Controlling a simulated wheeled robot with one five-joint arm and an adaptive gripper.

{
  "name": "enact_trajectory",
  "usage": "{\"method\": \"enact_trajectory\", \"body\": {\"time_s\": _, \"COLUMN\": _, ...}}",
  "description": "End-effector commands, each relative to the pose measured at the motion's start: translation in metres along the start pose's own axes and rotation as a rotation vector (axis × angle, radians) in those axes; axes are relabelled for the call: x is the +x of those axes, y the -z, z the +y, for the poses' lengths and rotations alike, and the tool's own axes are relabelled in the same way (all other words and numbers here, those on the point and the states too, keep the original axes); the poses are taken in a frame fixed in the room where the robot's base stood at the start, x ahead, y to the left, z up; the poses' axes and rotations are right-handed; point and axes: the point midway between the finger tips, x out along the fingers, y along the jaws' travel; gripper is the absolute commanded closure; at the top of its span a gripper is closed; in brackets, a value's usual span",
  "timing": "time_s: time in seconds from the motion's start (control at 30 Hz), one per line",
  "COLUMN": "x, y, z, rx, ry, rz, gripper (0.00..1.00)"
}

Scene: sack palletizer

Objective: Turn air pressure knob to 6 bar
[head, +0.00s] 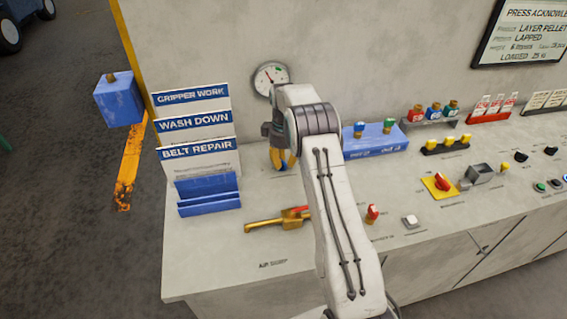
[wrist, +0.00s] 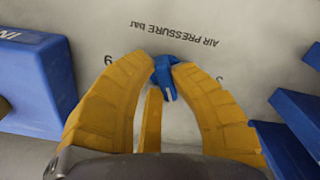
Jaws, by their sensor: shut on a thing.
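The air pressure knob (wrist: 163,76) is small and blue with a white mark that points toward the bottom of the wrist view, slightly right. It sits on the pale panel below upside-down "AIR PRESSURE bar" lettering. My gripper (wrist: 162,66) has yellow fingers, and its tips are closed on the knob from both sides. A numeral shows upside down left of the knob, likely a 6; another at the right is partly hidden by a finger. In the head view my gripper (head: 283,160) points down at the console top, with my arm hiding part of it.
A round gauge (head: 270,77) is on the wall behind. A blue card rack (head: 210,193) stands left of my gripper, and a blue box (head: 376,142) stands right. A brass valve with a red part (head: 278,220) lies in front. More switches line the console at the right.

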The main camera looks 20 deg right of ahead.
Motion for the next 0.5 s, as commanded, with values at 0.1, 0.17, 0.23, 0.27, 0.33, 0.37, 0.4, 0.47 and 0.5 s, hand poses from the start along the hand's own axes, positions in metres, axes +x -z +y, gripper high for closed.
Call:
{"method": "enact_trajectory", "body": {"time_s": 0.1, "x": 0.0023, "y": -0.0012, "z": -0.0011, "rx": 0.103, "ry": 0.001, "rz": -0.003, "gripper": 1.00}}
{"method": "enact_trajectory", "body": {"time_s": 0.17, "x": 0.0022, "y": -0.0014, "z": -0.0014, "rx": 0.153, "ry": 0.001, "rz": -0.003, "gripper": 1.00}}
{"method": "enact_trajectory", "body": {"time_s": 0.23, "x": 0.0020, "y": -0.0016, "z": -0.0017, "rx": 0.209, "ry": 0.001, "rz": -0.003, "gripper": 1.00}}
{"method": "enact_trajectory", "body": {"time_s": 0.27, "x": 0.0019, "y": -0.0017, "z": -0.0018, "rx": 0.231, "ry": 0.001, "rz": -0.003, "gripper": 1.00}}
{"method": "enact_trajectory", "body": {"time_s": 0.33, "x": 0.0018, "y": -0.0019, "z": -0.0021, "rx": 0.279, "ry": 0.001, "rz": -0.003, "gripper": 1.00}}
{"method": "enact_trajectory", "body": {"time_s": 0.37, "x": 0.0017, "y": -0.0019, "z": -0.0022, "rx": 0.299, "ry": 0.001, "rz": -0.003, "gripper": 1.00}}
{"method": "enact_trajectory", "body": {"time_s": 0.4, "x": 0.0017, "y": -0.0020, "z": -0.0023, "rx": 0.322, "ry": 0.001, "rz": -0.003, "gripper": 1.00}}
{"method": "enact_trajectory", "body": {"time_s": 0.47, "x": 0.0016, "y": -0.0021, "z": -0.0025, "rx": 0.355, "ry": 0.001, "rz": -0.003, "gripper": 1.00}}
{"method": "enact_trajectory", "body": {"time_s": 0.5, "x": 0.0016, "y": -0.0021, "z": -0.0027, "rx": 0.374, "ry": 0.001, "rz": -0.003, "gripper": 1.00}}
